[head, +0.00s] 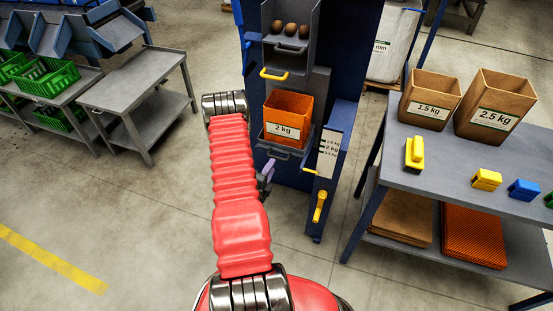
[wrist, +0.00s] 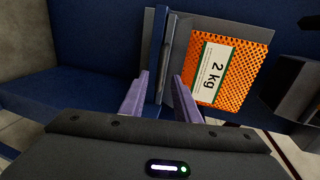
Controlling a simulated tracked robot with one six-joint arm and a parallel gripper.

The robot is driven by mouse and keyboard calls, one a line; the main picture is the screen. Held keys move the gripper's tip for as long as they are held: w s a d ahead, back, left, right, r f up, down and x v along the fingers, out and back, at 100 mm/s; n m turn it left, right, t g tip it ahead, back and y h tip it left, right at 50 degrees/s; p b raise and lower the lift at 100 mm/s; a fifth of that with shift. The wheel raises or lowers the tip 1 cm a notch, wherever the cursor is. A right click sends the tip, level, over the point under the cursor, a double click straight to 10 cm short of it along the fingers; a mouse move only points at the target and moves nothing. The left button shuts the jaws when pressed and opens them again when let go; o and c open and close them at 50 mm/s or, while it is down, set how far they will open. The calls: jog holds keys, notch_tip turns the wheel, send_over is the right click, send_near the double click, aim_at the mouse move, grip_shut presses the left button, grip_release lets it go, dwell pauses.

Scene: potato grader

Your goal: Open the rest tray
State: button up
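A dark blue machine (head: 345,92) stands ahead of me. Its upper grey tray (head: 290,45) holds three brown potatoes and has a grey handle on its front. A yellow handle (head: 274,76) sits just below. An orange 2 kg bag (head: 288,108) stands on a lower grey shelf with a grey handle (head: 277,152). No part is labelled as the rest tray. My gripper (head: 265,184) is low beside the shelf, partly hidden by my arm. In the wrist view, its lilac fingers (wrist: 160,76) are apart, with a blue-grey edge beyond the gap. The bag (wrist: 231,68) is right of them.
A yellow lever (head: 320,207) sits under a weight scale (head: 329,153) on the machine's right. A grey table (head: 455,165) with boxes and coloured blocks stands at right. A grey trolley (head: 133,92) stands at left. The floor at lower left is clear.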

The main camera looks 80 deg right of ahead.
aim_at(277, 158)
jog(key=x, duration=0.8)
jog(key=shift+f, duration=0.1)
grip_shut()
dwell(0.4)
jog(key=shift+a, duration=0.15)
jog(key=shift+s, duration=0.15)
